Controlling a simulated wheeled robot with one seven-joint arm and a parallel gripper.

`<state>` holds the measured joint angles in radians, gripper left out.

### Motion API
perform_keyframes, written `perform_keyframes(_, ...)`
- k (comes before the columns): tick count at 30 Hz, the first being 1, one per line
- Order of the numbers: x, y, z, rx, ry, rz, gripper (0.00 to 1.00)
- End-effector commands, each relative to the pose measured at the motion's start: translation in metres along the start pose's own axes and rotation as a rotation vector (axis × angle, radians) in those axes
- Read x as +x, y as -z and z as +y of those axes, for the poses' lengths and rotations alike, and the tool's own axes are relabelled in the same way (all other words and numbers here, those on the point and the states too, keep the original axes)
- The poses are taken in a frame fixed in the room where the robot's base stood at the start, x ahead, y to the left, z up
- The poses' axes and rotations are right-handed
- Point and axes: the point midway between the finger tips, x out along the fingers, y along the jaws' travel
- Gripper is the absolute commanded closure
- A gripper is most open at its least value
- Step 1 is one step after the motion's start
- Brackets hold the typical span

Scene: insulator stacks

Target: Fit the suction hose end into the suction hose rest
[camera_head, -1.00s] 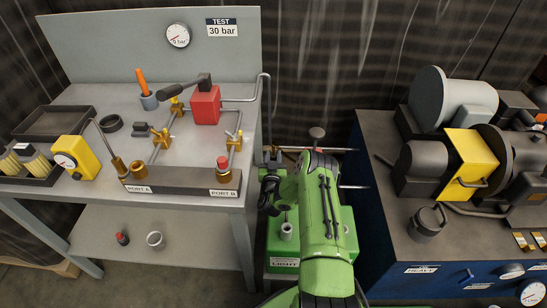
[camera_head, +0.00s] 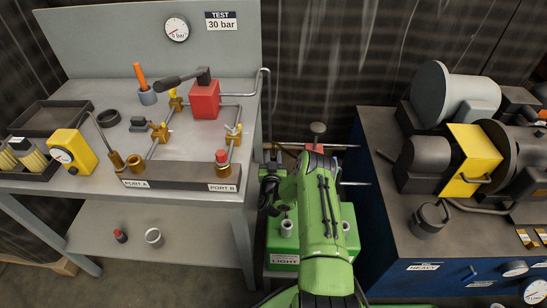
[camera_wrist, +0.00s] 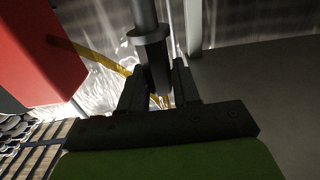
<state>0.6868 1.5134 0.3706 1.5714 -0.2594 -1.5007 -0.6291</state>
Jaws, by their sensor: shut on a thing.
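In the wrist view my gripper (camera_wrist: 157,78) is shut on a dark grey, collared cylinder (camera_wrist: 148,45), which looks like the suction hose end. It stands roughly upright in the picture between the two black fingers. Its lower tip is in shadow, and I cannot tell whether it touches anything. In the head view my green arm hides the gripper and what it holds. I cannot make out the suction hose rest with certainty in either view.
A red block (camera_wrist: 40,50) and a thin yellow line (camera_wrist: 95,58) lie left of the fingers. The grey test bench (camera_head: 60,190) with a red pump block (camera_head: 205,99) stands left. A blue cabinet (camera_head: 395,240) with machines stands right. A green unit marked LIGHT (camera_head: 283,262) sits between.

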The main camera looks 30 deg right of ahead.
Motion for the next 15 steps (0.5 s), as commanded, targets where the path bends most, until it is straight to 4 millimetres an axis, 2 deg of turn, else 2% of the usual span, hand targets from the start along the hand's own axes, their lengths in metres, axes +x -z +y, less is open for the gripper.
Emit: perform_keyframes(15, 0.000, -0.013, 0.000, -0.001, 0.000, 0.001, 1.00)
